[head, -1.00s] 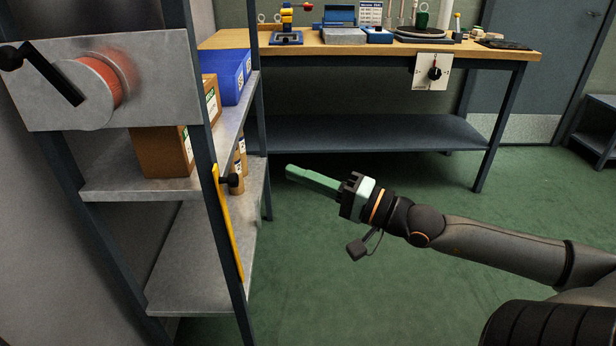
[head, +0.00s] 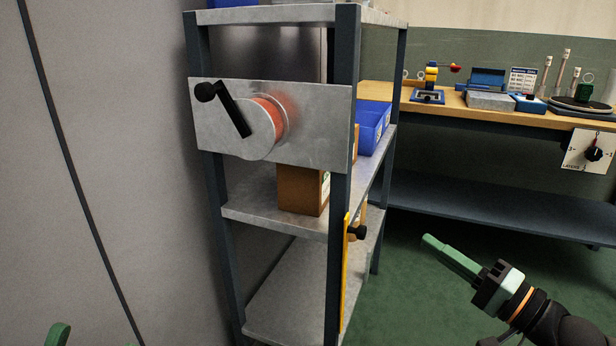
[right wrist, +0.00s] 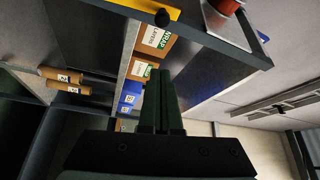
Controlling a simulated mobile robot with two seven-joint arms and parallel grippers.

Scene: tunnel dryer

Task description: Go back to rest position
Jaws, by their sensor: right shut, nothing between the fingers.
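My right gripper (head: 452,260) is at the lower right of the head view, its green fingers together and empty. It is in open air over the green floor, to the right of the metal shelf rack (head: 270,222) and apart from it. In the right wrist view its fingers (right wrist: 162,90) lie side by side, pointing at the rack. Of my left arm, only a green tip (head: 57,335) shows at the bottom left edge of the head view; whether that gripper is open or shut is not visible.
A crank with a red drum (head: 268,118) is mounted on the rack. A cardboard box (head: 298,188) and a blue bin (head: 372,128) are on its shelves. A wooden-topped workbench (head: 480,113) stands behind. Green floor (head: 410,300) is clear between rack and bench.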

